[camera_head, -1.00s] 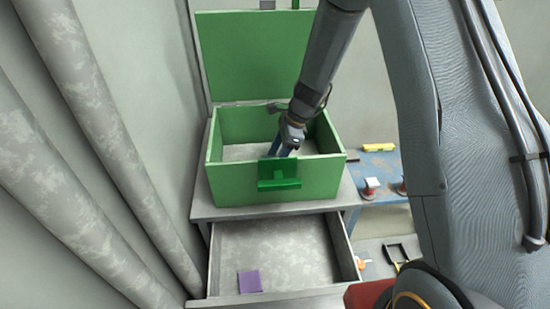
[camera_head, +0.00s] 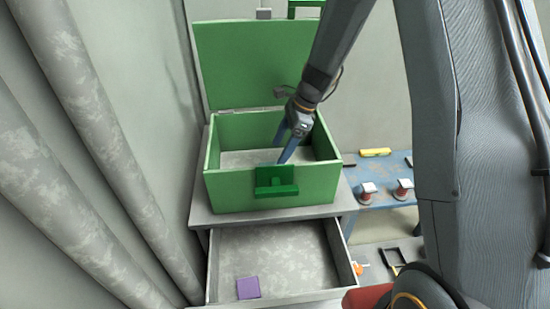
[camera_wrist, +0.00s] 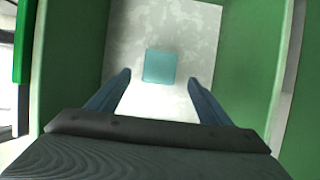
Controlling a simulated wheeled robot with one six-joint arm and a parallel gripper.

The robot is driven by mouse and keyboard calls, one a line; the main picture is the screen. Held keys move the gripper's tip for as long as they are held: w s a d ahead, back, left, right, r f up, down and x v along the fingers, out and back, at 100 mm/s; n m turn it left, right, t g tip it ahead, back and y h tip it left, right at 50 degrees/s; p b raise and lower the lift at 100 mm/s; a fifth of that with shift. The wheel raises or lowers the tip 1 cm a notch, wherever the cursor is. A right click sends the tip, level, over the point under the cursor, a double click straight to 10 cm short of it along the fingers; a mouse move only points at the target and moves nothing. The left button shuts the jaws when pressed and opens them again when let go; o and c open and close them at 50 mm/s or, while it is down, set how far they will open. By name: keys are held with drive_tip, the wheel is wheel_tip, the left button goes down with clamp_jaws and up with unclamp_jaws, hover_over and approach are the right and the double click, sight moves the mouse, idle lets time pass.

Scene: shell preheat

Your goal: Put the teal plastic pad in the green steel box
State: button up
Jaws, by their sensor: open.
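The green steel box (camera_head: 225,189) stands on a grey cabinet top with its lid (camera_head: 250,66) raised at the back. My gripper (camera_head: 281,150) is at the box opening, pointing down, its fingers apart. In the wrist view, the teal plastic pad (camera_wrist: 160,66) lies flat on the pale box floor, between and beyond my open fingertips (camera_wrist: 158,82), touching neither. The pad does not show in the head view, where the front wall of the box hides part of the floor. Green box walls (camera_wrist: 248,60) also show in the wrist view.
Below the box, an open drawer (camera_head: 215,262) holds a purple pad (camera_head: 248,288). To the right, a blue table (camera_head: 378,172) carries a yellow object (camera_head: 376,152) and red-and-white items (camera_head: 367,191). Large grey pipes (camera_head: 95,130) stand at the left.

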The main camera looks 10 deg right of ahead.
drive_tip(key=s+r+n+h, duration=0.2)
drive_tip(key=s+r+n, duration=0.9)
drive_tip(key=s+r, duration=0.4)
drive_tip(key=s+d+r+n+h, duration=0.1)
drive_tip(key=s+d+n, duration=0.2)
drive_tip(key=s+n, duration=0.5)
drive_tip(key=s, duration=0.6)
drive_tip(key=shift+s+d+r+n+h, duration=0.15)
drive_tip(key=shift+s+r+n+h, duration=0.05)
drive_tip(key=shift+n+h, duration=0.2)
drive_tip(key=d+r+m+p, duration=0.1)
drive_tip(key=d+r+p, duration=0.5)
drive_tip(key=p, duration=0.7)
drive_tip(key=shift+s+d+r+m+h+p, duration=0.2)
drive_tip(key=shift+d+r+m+h+p, duration=0.1)
drive_tip(key=shift+r+m+p, duration=0.1)
